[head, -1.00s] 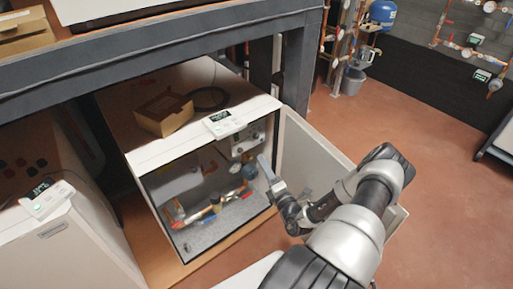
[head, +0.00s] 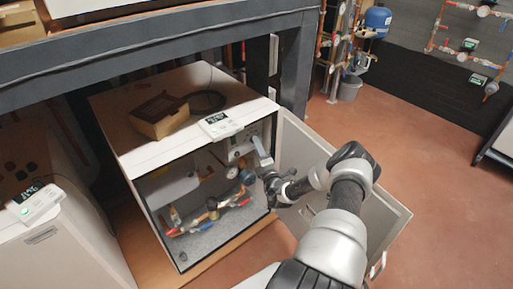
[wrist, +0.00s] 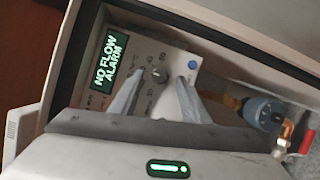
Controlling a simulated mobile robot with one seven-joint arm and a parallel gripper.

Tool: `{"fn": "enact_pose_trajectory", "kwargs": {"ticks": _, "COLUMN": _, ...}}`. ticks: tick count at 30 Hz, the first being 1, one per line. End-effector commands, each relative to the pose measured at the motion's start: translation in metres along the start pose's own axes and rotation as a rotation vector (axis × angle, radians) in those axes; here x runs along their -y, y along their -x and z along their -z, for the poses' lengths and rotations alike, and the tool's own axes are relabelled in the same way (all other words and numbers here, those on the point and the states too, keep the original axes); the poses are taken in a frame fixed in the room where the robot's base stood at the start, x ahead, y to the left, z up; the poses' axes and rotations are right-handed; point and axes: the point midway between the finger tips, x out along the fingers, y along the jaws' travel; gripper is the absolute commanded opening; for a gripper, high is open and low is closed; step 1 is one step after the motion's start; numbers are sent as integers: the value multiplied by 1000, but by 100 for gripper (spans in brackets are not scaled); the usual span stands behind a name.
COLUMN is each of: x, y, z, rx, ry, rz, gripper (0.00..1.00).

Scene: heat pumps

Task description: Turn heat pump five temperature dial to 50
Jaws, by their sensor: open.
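The heat pump (head: 140,145) is a white cabinet with its front open, under the dark shelf. Its inner control panel (head: 238,146) is at the upper right of the opening. In the wrist view the temperature dial (wrist: 159,74) is a small grey round knob with marks around it on the pale panel. I cannot read its setting. My gripper (head: 257,147) is inside the opening at the panel. In the wrist view my gripper (wrist: 161,84) is open, its fingers on either side of the dial. I cannot tell whether they touch it.
A green display (wrist: 109,59) reads "NO FLOW ALARM". The open door (head: 300,155) stands right of the cabinet, close to my arm. Pipes and valves (head: 212,208) fill the lower opening. A cardboard box (head: 160,120) lies on top. Another unit (head: 50,240) stands at left.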

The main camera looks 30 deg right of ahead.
Motion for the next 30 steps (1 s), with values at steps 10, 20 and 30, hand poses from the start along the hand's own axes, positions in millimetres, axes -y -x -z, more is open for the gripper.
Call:
{"fn": "enact_pose_trajectory", "kwargs": {"ticks": 10, "x": 0, "y": -23, "z": 0, "rx": 0, "ry": 1, "rz": 1, "gripper": 42}}
{"fn": "enact_pose_trajectory", "kwargs": {"ticks": 20, "x": 0, "y": -23, "z": 0, "rx": -1, "ry": 1, "rz": 0, "gripper": 19}}
{"fn": "enact_pose_trajectory", "kwargs": {"ticks": 30, "x": -1, "y": -23, "z": -1, "rx": 0, "ry": -16, "rz": 7, "gripper": 1}}
